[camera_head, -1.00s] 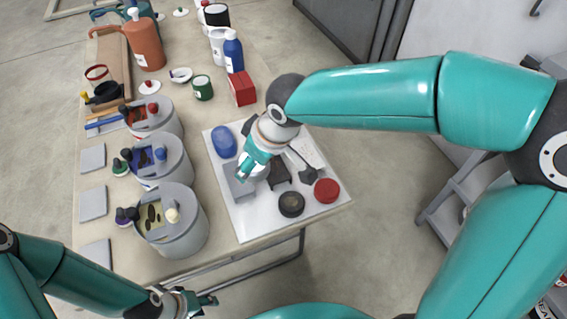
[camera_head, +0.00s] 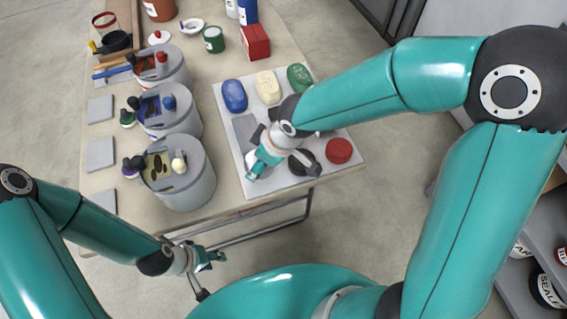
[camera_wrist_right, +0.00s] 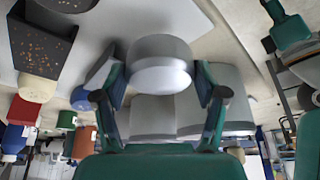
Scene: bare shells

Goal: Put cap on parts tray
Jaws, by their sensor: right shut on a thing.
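My right gripper (camera_head: 256,168) is over the near left part of the white parts tray (camera_head: 283,186). In the right wrist view my right gripper (camera_wrist_right: 160,82) is shut on a pale grey round cap (camera_wrist_right: 160,50), with one finger on each side. The cap is largely hidden by the gripper in the head view. I cannot tell whether it touches the tray. My left gripper (camera_head: 210,259) is empty in front of the table's near edge, its fingers apart.
The tray holds blue (camera_head: 234,95), cream (camera_head: 268,87) and green (camera_head: 299,77) rounded pieces, a grey block (camera_head: 244,130), a black disc (camera_head: 304,162) and a red disc (camera_head: 339,150). Grey canisters (camera_head: 190,187) stand left of it. A red box (camera_head: 255,42) is behind.

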